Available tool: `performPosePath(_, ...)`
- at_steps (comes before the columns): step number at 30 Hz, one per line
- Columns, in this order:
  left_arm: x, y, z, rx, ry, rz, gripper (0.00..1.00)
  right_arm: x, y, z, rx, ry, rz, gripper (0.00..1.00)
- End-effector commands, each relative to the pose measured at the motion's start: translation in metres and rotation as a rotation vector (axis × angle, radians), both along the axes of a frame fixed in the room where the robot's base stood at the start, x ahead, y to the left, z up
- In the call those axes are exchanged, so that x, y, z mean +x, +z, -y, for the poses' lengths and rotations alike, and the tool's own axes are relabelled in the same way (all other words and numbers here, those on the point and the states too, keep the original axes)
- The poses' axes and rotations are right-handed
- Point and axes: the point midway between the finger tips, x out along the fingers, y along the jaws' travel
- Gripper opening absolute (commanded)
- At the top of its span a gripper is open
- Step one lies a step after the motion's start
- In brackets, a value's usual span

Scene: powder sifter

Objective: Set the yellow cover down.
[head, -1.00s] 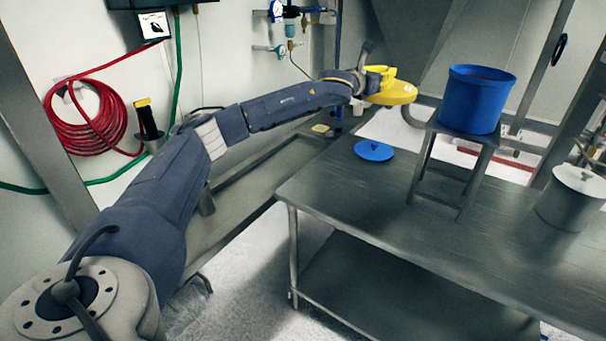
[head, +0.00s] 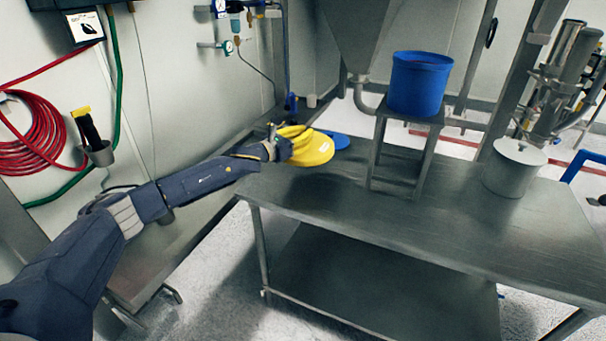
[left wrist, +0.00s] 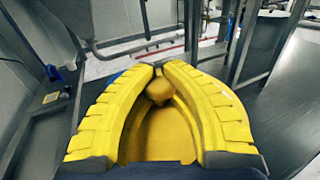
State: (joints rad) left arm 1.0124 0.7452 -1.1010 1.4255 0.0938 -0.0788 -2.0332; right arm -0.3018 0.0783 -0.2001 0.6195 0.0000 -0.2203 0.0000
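The yellow cover (head: 313,152) is a round disc at the far left end of the steel table (head: 400,215). My left gripper (head: 293,136), which also has yellow fingers, is above it. In the left wrist view my ribbed fingers (left wrist: 158,70) close around the cover's knob (left wrist: 158,91), and the cover (left wrist: 155,138) shows between and below them. The cover partly hides the blue lid (head: 337,138) behind it. I cannot tell whether the cover touches the table. My right gripper is not in view.
A blue bucket (head: 418,85) stands on a small metal stand (head: 404,150) on the table. A grey lidded pot (head: 513,170) is to its right. A side counter (head: 165,262) runs along the left wall. The table's front middle is clear.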

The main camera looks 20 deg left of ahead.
Motion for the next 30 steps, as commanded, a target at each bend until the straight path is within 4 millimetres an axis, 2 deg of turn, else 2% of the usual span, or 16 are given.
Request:
performPosePath(1, 0.000, -0.014, 0.001, -0.003, 0.001, -0.005, 0.00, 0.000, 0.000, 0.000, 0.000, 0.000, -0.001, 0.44)
performPosePath(3, 0.000, -0.030, 0.000, -0.004, 0.001, -0.006, 0.00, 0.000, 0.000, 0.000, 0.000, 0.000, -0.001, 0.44)
performPosePath(12, 0.000, -0.085, -0.001, -0.002, 0.002, -0.002, 0.00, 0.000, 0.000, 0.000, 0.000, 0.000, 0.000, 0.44)
performPosePath(16, 0.000, -0.098, 0.000, -0.002, 0.001, -0.001, 0.00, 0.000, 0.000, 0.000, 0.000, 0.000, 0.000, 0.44)
performPosePath(23, 0.000, -0.108, 0.000, -0.001, 0.001, 0.000, 0.00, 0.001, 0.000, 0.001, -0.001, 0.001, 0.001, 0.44)
performPosePath(30, 0.001, -0.137, -0.001, -0.002, 0.002, -0.001, 0.00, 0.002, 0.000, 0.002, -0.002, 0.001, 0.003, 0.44)
